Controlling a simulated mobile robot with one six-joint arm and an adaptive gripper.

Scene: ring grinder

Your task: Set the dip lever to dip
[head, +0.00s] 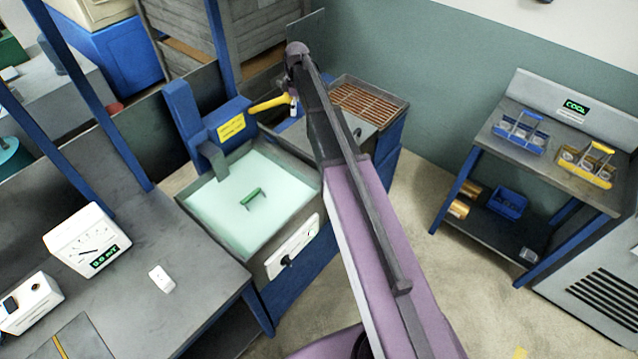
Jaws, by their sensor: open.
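A yellow lever handle (268,104), which looks like the dip lever, sticks out to the right from the blue housing beside the tank. It slopes slightly upward to the right, and its right end is close to my arm in the picture. The housing bears a yellow label (231,127), too small to read. The tank (205,234) holds pale green liquid with a small green handle (253,197) showing in it. My purple arm rises across the middle of the view. My gripper cannot be made out; contact with the lever cannot be told.
A white panel with a black knob (290,261) is on the tank's front. A brown grate (368,106) lies behind my arm. A bench with a gauge (87,240) is at left. A cart (500,112) with blue and yellow carriers stands right. Floor between is mostly clear.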

